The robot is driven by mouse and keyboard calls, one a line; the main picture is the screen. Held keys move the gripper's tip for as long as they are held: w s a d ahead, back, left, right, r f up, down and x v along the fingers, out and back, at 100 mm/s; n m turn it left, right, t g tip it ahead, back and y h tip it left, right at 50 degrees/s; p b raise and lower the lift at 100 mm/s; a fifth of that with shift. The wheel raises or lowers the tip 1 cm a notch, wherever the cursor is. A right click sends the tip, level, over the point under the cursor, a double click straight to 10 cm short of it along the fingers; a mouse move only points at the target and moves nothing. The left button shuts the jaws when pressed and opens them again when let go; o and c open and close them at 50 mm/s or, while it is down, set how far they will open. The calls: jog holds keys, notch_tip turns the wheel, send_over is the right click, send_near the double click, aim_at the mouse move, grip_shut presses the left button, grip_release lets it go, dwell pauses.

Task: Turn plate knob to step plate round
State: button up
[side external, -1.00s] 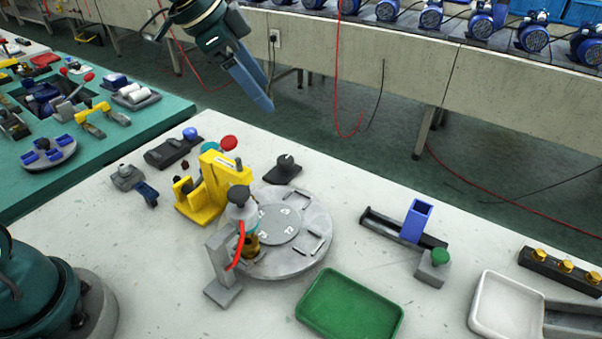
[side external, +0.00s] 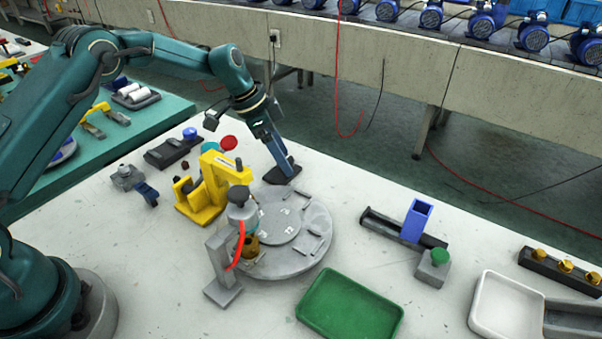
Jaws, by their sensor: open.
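The round grey plate (side external: 311,265) lies on the white table, with a smaller numbered disc (side external: 281,226) at its middle and slots near its rim. At the plate's far edge sits a small dark base (side external: 292,179), which carried a dark knob in the earlier view; the knob is now hidden behind my gripper. My gripper (side external: 287,172) points down over this base, its blue fingers at the knob's place. The gap between the fingers does not show, and I cannot tell whether they touch the knob.
A yellow press (side external: 208,196) stands just left of the plate. A grey post with a red hose (side external: 221,262) stands at its near left. A green tray (side external: 349,307) lies in front, and a blue chute (side external: 416,221) stands to the right. Bare table lies right of my gripper.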

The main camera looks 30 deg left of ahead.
jog(key=shift+f, duration=0.15)
grip_shut()
jog(key=shift+n, duration=0.3)
jog(key=n, duration=0.2)
jog(key=n+t+y, duration=0.1)
jog(key=n, duration=0.1)
jog(key=shift+d+y, duration=0.2)
jog(key=shift+y, duration=0.1)
jog(key=n+y, duration=0.1)
jog(key=n, duration=0.3)
jog(key=shift+d+n+y, duration=0.1)
jog(key=shift+n+y, duration=0.3)
jog(key=n, duration=0.2)
jog(key=n+y, duration=0.1)
jog(key=n, duration=0.1)
jog(key=shift+d+y, duration=0.1)
jog(key=shift+y, duration=0.2)
jog(key=shift+n+g+y, duration=0.4)
jog(key=shift+n+y, duration=0.3)
jog(key=shift+n, duration=1.4)
